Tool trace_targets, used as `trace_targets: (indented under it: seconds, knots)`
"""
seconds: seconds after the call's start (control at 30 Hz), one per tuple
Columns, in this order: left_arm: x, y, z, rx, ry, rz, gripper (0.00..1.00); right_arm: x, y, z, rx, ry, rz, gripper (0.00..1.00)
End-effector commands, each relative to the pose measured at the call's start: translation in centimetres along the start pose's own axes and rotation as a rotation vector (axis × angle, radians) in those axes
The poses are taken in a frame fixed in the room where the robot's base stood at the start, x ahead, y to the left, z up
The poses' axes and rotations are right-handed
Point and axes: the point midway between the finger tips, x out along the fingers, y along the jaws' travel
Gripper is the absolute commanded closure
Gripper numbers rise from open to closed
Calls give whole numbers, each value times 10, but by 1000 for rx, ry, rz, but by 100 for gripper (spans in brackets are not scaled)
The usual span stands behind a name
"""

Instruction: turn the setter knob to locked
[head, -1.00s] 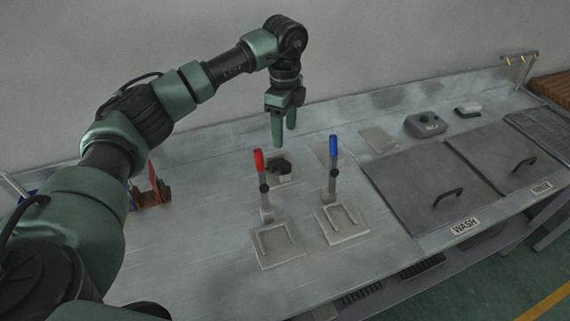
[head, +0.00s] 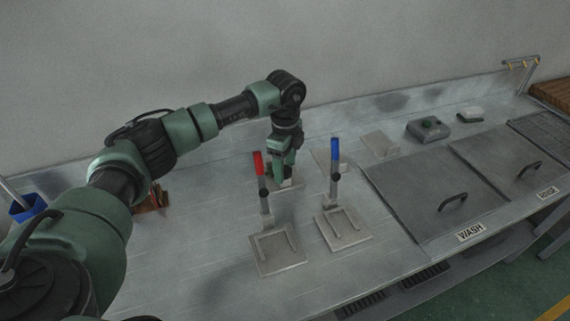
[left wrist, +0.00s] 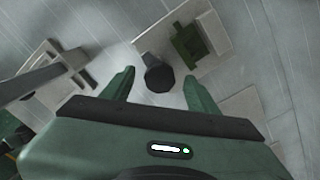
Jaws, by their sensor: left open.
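A dark round knob (left wrist: 158,76) stands on a light grey plate (left wrist: 155,40) with a green block-like part (left wrist: 189,44) beside it. I take this for the setter knob; no lock marking is readable. My left gripper (head: 281,180) points down over this plate (head: 298,184), behind the red-handled lever. In the left wrist view, the open fingers of this gripper (left wrist: 160,88) lie on either side of the knob, with a gap showing; I cannot tell whether they touch it. In the head view the gripper hides most of the knob. My right gripper is not in view.
A red-handled lever (head: 259,165) and a blue-handled lever (head: 335,152) stand upright close by on their plates.

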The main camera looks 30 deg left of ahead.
Motion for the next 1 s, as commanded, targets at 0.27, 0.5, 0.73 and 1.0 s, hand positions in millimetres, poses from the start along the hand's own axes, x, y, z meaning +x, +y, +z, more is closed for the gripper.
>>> trace_targets:
  seconds: [0.27,0.5,0.73,1.0]
  knots:
    - [4,0,0,0,0,-2,41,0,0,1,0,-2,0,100]
    - [4,0,0,0,0,-1,96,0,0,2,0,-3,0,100]
    - [4,0,0,12,0,-2,100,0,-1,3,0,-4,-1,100]
    - [4,0,0,119,0,-1,100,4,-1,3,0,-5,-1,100]
